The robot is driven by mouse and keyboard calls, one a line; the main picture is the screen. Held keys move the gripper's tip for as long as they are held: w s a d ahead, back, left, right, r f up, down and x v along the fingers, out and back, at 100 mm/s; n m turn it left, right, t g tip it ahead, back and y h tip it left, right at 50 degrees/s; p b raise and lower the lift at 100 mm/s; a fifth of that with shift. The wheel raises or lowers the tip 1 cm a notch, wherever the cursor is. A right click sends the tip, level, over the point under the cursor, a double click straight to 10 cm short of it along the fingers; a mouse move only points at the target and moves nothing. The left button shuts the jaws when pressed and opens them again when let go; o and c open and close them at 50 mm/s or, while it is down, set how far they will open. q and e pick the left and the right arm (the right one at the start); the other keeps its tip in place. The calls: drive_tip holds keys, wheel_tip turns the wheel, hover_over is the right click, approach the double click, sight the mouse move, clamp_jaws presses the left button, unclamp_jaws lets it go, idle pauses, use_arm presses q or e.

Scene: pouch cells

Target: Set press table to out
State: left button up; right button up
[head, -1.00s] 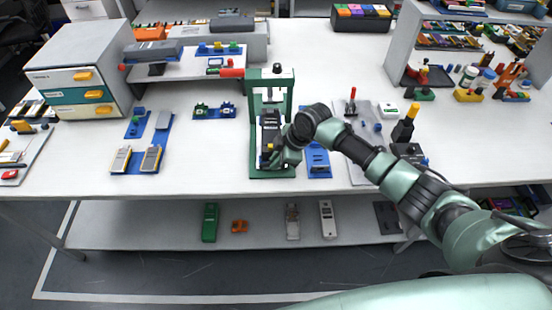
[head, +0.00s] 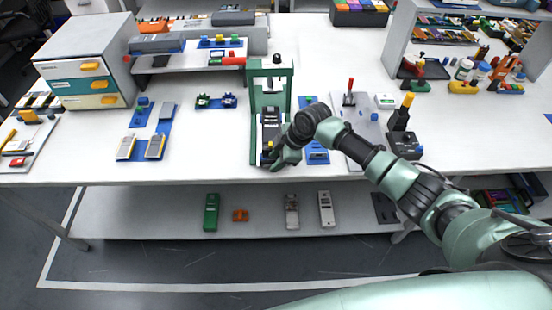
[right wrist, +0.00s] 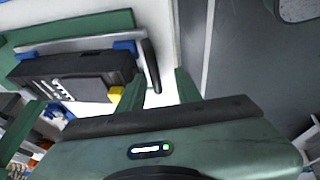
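The green press (head: 272,70) stands near the table's front edge. Its sliding table carries a black device (head: 270,128) and reaches forward to about the front of the press base. In the right wrist view, the black device (right wrist: 75,68) lies beside the pale table plate (right wrist: 75,46) with blue blocks. A dark bar handle (right wrist: 151,66) runs along the plate's front. My right gripper (head: 275,160) is at the front of the press. In the wrist view its fingers (right wrist: 163,85) are apart, with the handle's end between them, close to the left finger. My left gripper is out of view.
A blue fixture (head: 317,155) and a grey plate with a red-topped lever (head: 349,98) stand right of the press. A blue tray with two cells (head: 141,146) lies left. A lower shelf (head: 150,215) holds several devices.

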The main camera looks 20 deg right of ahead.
drive_tip(key=shift+w+d+r, duration=0.1)
drive_tip(key=shift+d+r, duration=0.05)
drive_tip(key=b+v, duration=0.1)
drive_tip(key=v, duration=0.6)
drive_tip(key=shift+r, duration=0.15)
drive_tip(key=shift+s, duration=0.25)
